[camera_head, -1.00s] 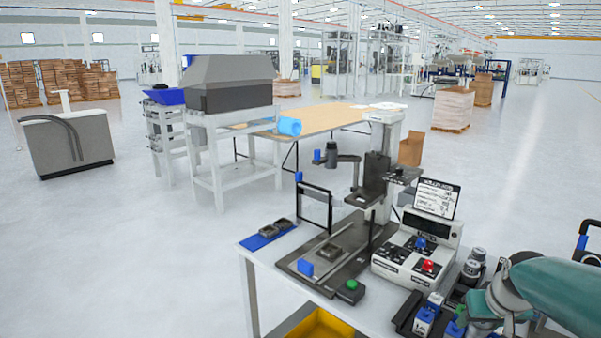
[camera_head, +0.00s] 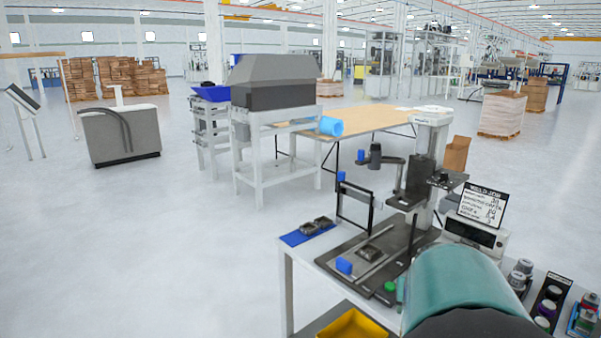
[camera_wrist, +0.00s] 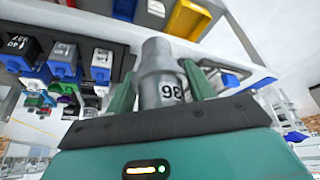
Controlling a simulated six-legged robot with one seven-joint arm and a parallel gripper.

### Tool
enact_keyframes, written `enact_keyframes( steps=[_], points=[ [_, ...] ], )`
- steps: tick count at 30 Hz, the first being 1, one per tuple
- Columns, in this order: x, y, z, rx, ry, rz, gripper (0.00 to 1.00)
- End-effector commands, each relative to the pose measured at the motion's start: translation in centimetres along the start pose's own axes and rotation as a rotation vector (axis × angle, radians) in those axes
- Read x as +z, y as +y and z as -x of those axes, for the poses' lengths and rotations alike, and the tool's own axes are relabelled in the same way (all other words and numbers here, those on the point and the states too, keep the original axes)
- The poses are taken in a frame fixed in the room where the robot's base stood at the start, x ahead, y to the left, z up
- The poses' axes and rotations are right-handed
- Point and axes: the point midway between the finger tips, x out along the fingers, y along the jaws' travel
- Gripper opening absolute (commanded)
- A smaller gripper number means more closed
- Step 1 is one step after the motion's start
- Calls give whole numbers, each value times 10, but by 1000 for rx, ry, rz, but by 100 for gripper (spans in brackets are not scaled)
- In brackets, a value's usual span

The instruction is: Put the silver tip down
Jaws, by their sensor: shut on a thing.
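The silver tip (camera_wrist: 158,75) is a stepped grey metal cylinder with a dark number on its side, in the wrist view. My gripper (camera_wrist: 163,88) is shut on it, with one green finger on each side. In the head view my teal arm (camera_head: 460,290) reaches over the front of the white workbench (camera_head: 287,290) and hides the gripper's grip and the tip. I cannot tell how high the tip is above a surface.
A control box (camera_head: 475,234) is partly behind my arm. Bottles (camera_head: 520,275) and a rack (camera_head: 546,300) stand at right. In the wrist view, several labelled blue holders (camera_wrist: 63,60) are at left.

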Motion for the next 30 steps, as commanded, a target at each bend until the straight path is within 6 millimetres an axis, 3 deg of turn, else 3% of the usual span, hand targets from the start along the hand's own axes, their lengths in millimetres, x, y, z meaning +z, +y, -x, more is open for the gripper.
enact_keyframes(
  steps=[1, 6, 12, 25, 30],
  points=[
    [1, -21, -8, 4, -1, 8, 19],
    [10, -81, -32, 3, -2, 5, 19],
    [21, -120, -51, 1, -3, -1, 19],
    [23, -127, -56, -3, -2, 3, 19],
    [25, -129, -74, -28, -10, 66, 19]
  ],
)
